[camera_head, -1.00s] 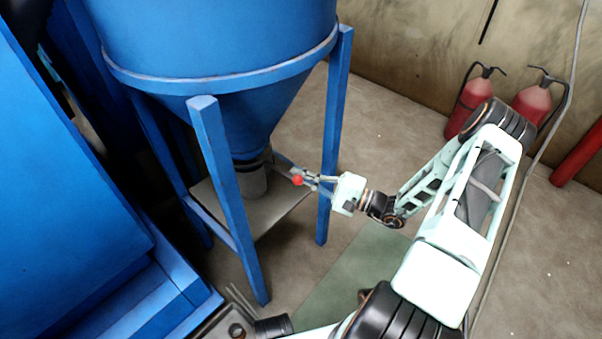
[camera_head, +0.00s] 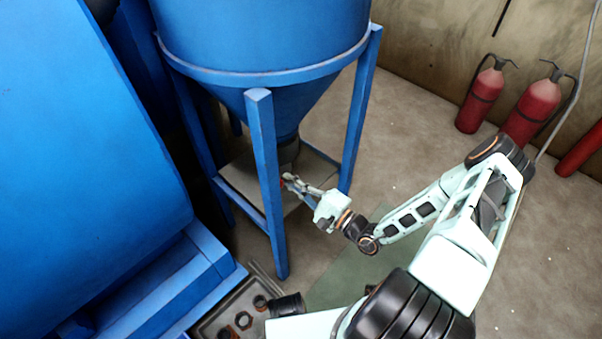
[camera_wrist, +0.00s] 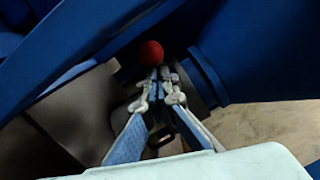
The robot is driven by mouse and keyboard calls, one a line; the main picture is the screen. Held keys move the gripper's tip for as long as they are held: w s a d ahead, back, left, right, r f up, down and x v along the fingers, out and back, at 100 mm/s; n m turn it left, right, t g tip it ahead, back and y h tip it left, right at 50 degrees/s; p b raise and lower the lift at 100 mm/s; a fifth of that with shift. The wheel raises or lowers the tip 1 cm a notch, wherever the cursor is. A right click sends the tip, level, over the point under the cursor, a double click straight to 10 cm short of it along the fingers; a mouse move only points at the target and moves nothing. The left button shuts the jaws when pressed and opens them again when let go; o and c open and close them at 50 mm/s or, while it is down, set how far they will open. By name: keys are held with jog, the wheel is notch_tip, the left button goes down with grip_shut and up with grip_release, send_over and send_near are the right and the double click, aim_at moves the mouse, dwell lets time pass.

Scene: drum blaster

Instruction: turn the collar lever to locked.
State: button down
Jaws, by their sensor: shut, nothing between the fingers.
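The red ball knob of the lever (camera_head: 287,179) shows below the blue hopper's cone, just right of the front leg. It shows clearly in the wrist view (camera_wrist: 150,52), top centre. The lever's arm is mostly hidden. The grey collar (camera_head: 287,153) sits at the cone's bottom outlet, above and behind the knob in the head view. My gripper (camera_head: 293,182) is beside the knob, and its fingers look together. In the wrist view my fingertips (camera_wrist: 160,74) are shut and empty, just below and right of the knob; I cannot tell if they touch it.
Blue legs surround the outlet; the front leg (camera_head: 268,190) is close left of my gripper and the right leg (camera_head: 360,110) stands behind it. A large blue machine (camera_head: 80,130) fills the left. Red extinguishers (camera_head: 482,95) stand by the wall.

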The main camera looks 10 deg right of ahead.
jog(key=a+p, duration=0.3)
jog(key=a, duration=0.4)
jog(key=shift+w+a+r, duration=0.15)
jog(key=shift+a, duration=0.15)
jog(key=shift+r, duration=0.15)
notch_tip(320, 180, up, 9)
jog(key=d, duration=0.1)
jog(key=shift+d+r, duration=0.15)
jog(key=shift+r, duration=0.05)
dwell(0.4)
